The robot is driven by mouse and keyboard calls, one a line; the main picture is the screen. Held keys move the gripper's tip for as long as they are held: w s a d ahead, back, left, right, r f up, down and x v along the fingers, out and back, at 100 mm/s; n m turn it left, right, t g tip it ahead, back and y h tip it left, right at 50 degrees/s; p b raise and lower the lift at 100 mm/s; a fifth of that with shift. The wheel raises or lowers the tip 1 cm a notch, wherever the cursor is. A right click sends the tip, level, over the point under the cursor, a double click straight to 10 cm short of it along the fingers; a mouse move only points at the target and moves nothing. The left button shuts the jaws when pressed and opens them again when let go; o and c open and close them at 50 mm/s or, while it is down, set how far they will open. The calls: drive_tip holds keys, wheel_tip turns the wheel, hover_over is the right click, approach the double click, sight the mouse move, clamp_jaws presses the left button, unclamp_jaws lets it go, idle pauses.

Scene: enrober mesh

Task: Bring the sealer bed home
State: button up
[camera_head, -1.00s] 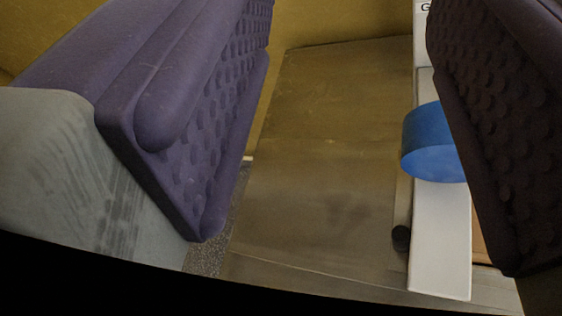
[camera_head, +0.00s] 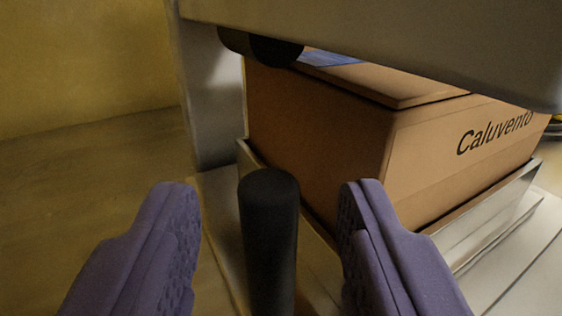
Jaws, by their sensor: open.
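My gripper (camera_head: 270,215) is open, with its two purple padded fingers low in the view. A black upright cylindrical handle (camera_head: 269,235) stands between the fingers, with a gap on either side; its lower end runs out of the picture. Behind it a brown carton (camera_head: 315,130) marked "Caluvento" sits in a pale metal tray-like bed (camera_head: 500,205). I cannot tell how the handle joins the bed.
A grey overhead beam (camera_head: 400,35) crosses above the carton, with a dark roller end (camera_head: 270,48) under it. A grey upright post (camera_head: 210,90) stands at the left of the carton. Brown flat surface (camera_head: 90,170) and a yellow wall (camera_head: 80,60) lie at left, clear.

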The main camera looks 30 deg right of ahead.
drive_tip(key=shift+w+d, duration=0.25)
drive_tip(key=shift+w, duration=0.25)
clamp_jaws()
drive_tip(key=shift+a, duration=0.1)
